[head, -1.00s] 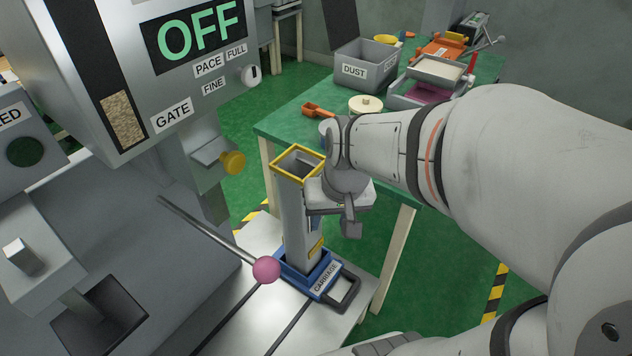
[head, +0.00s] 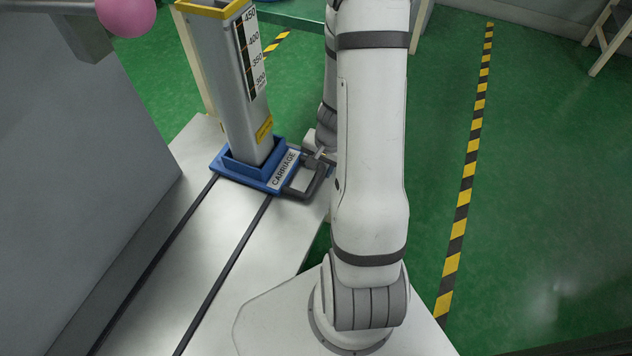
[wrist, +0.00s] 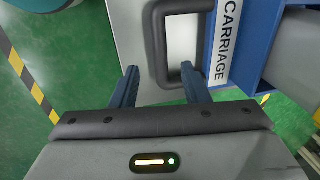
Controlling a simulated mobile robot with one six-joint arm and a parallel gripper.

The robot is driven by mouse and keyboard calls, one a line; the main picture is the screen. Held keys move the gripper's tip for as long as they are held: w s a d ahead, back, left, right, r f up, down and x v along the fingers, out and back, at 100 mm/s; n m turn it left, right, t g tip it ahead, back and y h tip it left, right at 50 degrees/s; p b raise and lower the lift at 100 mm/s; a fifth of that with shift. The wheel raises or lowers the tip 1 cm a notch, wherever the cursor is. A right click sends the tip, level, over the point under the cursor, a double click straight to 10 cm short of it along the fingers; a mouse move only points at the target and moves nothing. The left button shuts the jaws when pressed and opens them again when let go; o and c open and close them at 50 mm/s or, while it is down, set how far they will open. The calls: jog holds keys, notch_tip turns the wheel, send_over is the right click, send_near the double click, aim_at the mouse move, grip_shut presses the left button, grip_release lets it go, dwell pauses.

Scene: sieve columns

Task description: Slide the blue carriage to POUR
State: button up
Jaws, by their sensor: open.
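The blue carriage (head: 232,176) sits on the two dark rails of a pale bench and holds an upright grey column (head: 232,85) with a yellow rim and a number scale. Its dark loop handle (head: 312,182) sticks out on the right side, beside the CARRIAGE label. The handle also shows in the wrist view (wrist: 158,48), with the blue carriage body (wrist: 250,45) to its right. My gripper (wrist: 160,82) is open, its two blue fingers apart, with the handle's near end between or just ahead of their tips. In the head view my arm partly hides the gripper. No POUR mark shows.
The bench (head: 225,255) has bare rails running toward the front left. A grey machine housing (head: 70,170) stands left of it. A pink ball knob (head: 126,14) is at the upper left. Green floor with a striped line (head: 462,200) lies to the right.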

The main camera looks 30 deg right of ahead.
aim_at(314, 180)
jog(key=f+b, duration=0.1)
jog(key=f, duration=0.1)
jog(key=f+b, duration=0.1)
jog(key=f, duration=0.1)
jog(key=w+f+b, duration=0.1)
jog(key=f+b, duration=0.1)
jog(key=shift+a+f, duration=0.35)
jog(key=shift+a, duration=0.05)
grip_shut()
jog(key=shift+w, duration=0.1)
